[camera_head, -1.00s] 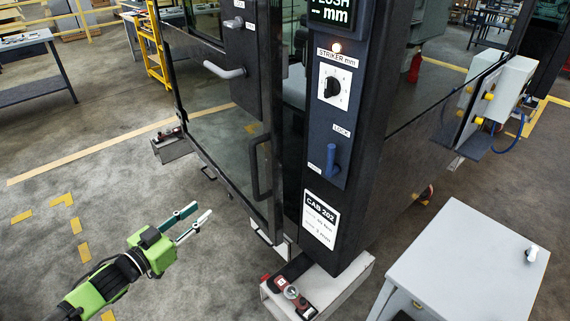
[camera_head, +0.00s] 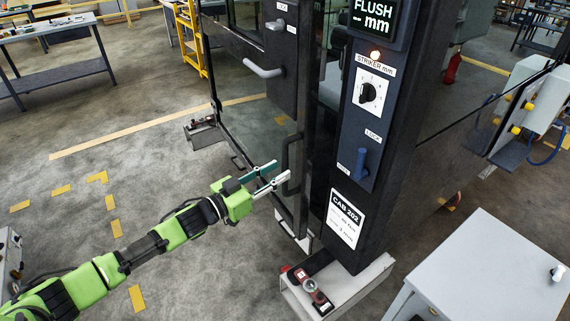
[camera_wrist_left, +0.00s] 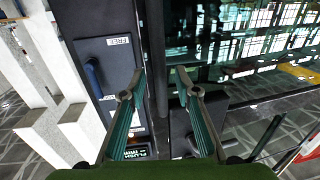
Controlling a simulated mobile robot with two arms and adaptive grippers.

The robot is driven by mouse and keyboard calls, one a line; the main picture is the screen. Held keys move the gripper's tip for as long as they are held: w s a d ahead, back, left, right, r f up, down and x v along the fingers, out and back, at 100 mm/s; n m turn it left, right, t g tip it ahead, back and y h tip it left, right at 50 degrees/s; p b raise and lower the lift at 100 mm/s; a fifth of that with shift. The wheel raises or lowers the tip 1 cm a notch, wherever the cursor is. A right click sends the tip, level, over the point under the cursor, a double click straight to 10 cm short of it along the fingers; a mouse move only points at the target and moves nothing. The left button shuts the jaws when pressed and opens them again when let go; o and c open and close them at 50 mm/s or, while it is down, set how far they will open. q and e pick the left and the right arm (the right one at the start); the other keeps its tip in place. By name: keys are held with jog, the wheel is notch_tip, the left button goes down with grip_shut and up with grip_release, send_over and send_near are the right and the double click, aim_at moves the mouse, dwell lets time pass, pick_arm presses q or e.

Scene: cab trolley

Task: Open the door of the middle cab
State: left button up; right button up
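The glazed, black-framed cab door (camera_head: 262,150) stands left of a dark pillar (camera_head: 342,215) labelled CAB 202. A dark gap shows between the door's edge and the pillar. My right gripper is out of view.
The pillar bears a striker dial (camera_head: 370,95), a blue lock lever (camera_head: 361,162) and a lit FLUSH display (camera_head: 375,15). A grey cabinet (camera_head: 490,270) stands at lower right. A pale plinth with a red-and-black device (camera_head: 312,290) sits below.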

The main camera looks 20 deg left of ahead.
aim_at(283, 169)
pick_arm(q)
jog(key=shift+x, duration=1.85)
grip_shut()
jog(key=shift+s, duration=0.1)
